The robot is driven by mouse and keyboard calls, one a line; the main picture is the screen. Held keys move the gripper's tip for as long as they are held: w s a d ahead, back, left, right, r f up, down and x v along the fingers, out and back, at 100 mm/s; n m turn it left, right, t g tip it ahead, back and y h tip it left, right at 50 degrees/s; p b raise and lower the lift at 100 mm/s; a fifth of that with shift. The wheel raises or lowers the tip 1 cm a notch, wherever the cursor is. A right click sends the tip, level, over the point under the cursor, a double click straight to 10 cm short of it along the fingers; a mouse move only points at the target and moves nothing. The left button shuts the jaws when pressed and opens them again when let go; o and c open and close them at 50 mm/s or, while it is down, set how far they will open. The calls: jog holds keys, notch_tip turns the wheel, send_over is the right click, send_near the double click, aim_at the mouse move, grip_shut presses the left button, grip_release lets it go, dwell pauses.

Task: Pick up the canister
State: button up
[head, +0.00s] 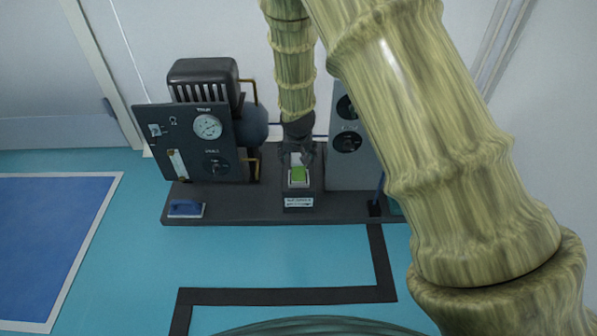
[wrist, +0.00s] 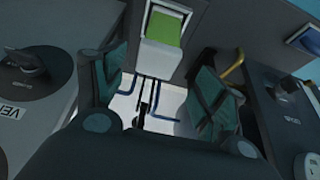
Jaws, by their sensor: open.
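The canister lies beyond the fingertips there. I cannot tell whether a finger touches it. Its lower part is hidden.
A dark panel with a gauge (head: 208,127) and a black tank unit stand close on the left. A grey panel with black knobs (head: 347,142) stands close on the right. A small blue tray (head: 187,209) lies front left on the dark base (head: 245,207).

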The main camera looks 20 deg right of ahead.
aim_at(298, 160)
jog(key=shift+b+x, duration=1.35)
jog(key=shift+x, duration=0.2)
jog(key=shift+b+x, duration=0.65)
jog(key=shift+x, duration=0.4)
jog(key=shift+d+r, duration=0.1)
jog(key=shift+d, duration=0.1)
jog(key=shift+c, duration=0.2)
jog(key=c, duration=1.5)
jog(key=shift+c, duration=0.2)
